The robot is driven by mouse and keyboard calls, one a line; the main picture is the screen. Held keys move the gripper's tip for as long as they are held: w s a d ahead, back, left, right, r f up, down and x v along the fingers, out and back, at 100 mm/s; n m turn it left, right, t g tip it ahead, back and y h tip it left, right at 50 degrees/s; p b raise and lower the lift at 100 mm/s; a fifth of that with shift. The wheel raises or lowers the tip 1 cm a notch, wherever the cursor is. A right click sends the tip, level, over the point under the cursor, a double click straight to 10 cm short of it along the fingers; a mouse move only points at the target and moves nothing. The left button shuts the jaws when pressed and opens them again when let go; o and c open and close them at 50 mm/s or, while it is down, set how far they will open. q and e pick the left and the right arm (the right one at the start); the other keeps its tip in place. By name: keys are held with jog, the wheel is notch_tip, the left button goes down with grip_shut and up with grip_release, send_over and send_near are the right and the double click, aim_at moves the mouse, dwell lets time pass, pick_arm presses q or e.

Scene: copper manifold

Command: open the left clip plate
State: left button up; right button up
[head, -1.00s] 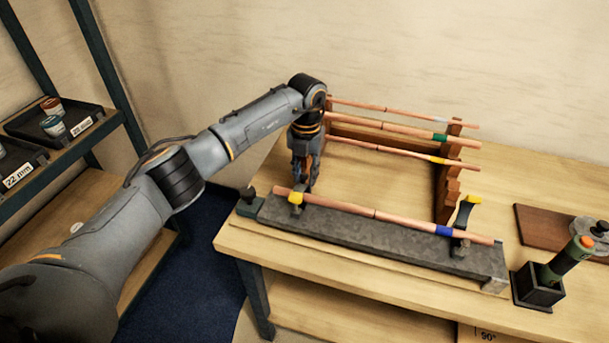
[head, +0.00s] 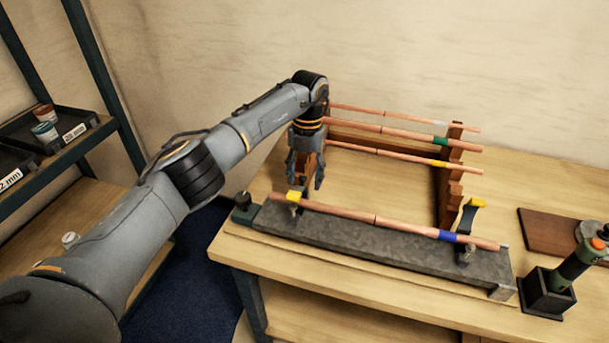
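The left clip plate (head: 293,197) has a yellow tab and lies low over the left end of a copper pipe (head: 345,213) with a blue band. The pipe lies along a grey stone-like bar (head: 370,245) near the table's front. The right clip plate (head: 471,214), also yellow-tipped, stands raised beside the pipe's right end. My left gripper (head: 306,184) points down just behind and above the left clip plate. Its two fingers are spread with nothing seen between them; whether one touches the tab cannot be told. My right gripper is not in view.
Behind the bar, several copper pipes (head: 390,131) with coloured bands rest on a wooden rack (head: 448,185). A green and orange tool stands in a dark holder (head: 546,292) at the right. A shelf with bins (head: 62,140) is at the left.

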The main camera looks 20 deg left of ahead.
pick_arm(q)
jog(key=shift+r, duration=0.2)
jog(key=r, duration=0.2)
jog(key=r+p, duration=0.1)
jog(key=r, duration=0.1)
jog(key=r+p, duration=0.1)
jog(key=shift+w+r, duration=0.35)
jog(key=shift+r, duration=0.05)
dwell(0.5)
